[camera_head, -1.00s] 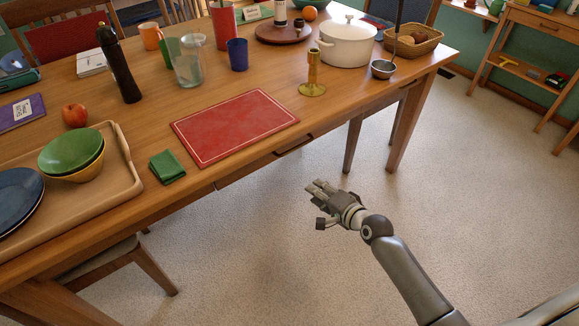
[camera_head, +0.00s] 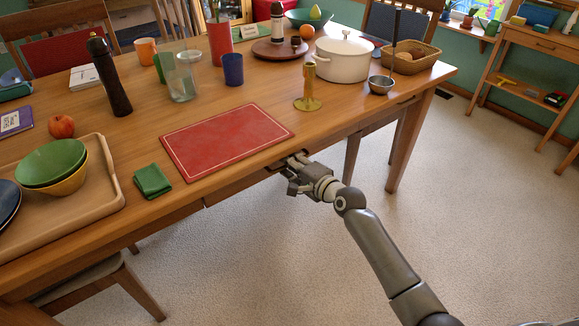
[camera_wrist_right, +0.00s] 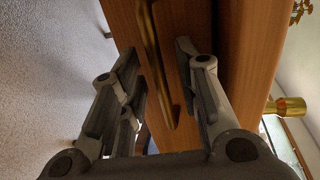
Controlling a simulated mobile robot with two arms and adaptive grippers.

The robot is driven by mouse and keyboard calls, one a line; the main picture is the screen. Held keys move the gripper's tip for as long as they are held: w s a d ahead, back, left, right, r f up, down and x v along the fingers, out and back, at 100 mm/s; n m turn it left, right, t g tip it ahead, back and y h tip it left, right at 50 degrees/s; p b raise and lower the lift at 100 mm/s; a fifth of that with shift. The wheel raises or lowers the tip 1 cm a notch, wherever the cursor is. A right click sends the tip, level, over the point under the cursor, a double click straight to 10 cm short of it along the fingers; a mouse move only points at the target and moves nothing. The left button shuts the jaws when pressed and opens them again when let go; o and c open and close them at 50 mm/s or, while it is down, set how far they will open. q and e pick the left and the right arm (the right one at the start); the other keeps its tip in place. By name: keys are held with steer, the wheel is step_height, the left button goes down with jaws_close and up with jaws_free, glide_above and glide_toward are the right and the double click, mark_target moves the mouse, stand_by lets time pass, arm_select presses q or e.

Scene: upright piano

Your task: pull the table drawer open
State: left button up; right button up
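The wooden table (camera_head: 90,120) has a drawer (camera_head: 236,187) in its long near side, and the drawer front looks flush with the table. In the right wrist view the drawer front (camera_wrist_right: 168,135) carries a long brass handle (camera_wrist_right: 154,62). My right gripper (camera_head: 293,166) is at the handle, just below the tabletop edge. In the wrist view its fingers (camera_wrist_right: 157,55) are apart, one on each side of the handle, with gaps visible. In the head view the gripper hides part of the handle. My left gripper is not in view.
A red board (camera_head: 226,138) and a green cloth (camera_head: 153,181) lie on the tabletop above the drawer. A brass candlestick (camera_head: 308,90) stands near the table edge. A chair (camera_head: 110,285) is at the lower left. Open carpet (camera_head: 260,265) lies in front of the drawer.

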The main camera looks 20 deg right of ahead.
steer(key=shift+w+a+f, duration=0.1)
steer(key=shift+w+a, duration=0.05)
steer(key=shift+w, duration=0.2)
steer(key=shift+c, duration=0.3)
jaws_close()
